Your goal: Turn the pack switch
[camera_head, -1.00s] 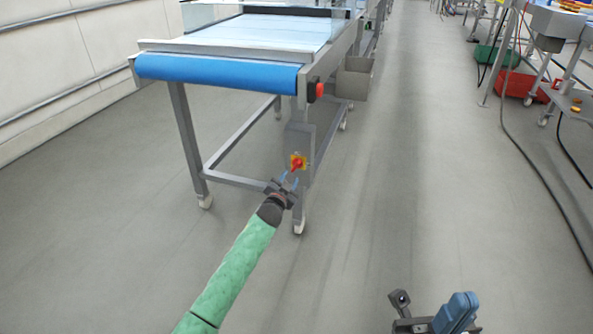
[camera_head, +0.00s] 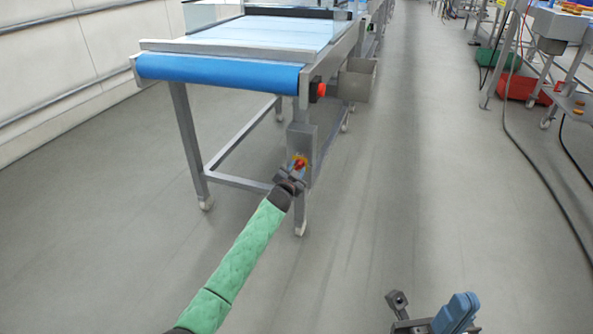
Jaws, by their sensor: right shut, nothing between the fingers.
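The pack switch (camera_head: 300,161), a red knob on a yellow plate, sits on a grey box (camera_head: 301,137) on the front right leg of the conveyor table. Only its upper part shows, so I cannot tell how the knob is turned. My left gripper (camera_head: 298,170), on the green-sleeved arm, is right at the switch and overlaps it in the picture. Its fingertips are mostly hidden, so I cannot tell if it is open, shut or touching the knob. My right gripper (camera_head: 432,312), with blue and dark parts, is shut and empty at the bottom right, away from the table.
The conveyor table (camera_head: 222,48) has a blue front roller (camera_head: 218,74) above the switch. A red button (camera_head: 319,89) and a metal bin (camera_head: 357,80) are on its right side. The floor to the right is clear up to a dark cable (camera_head: 540,178).

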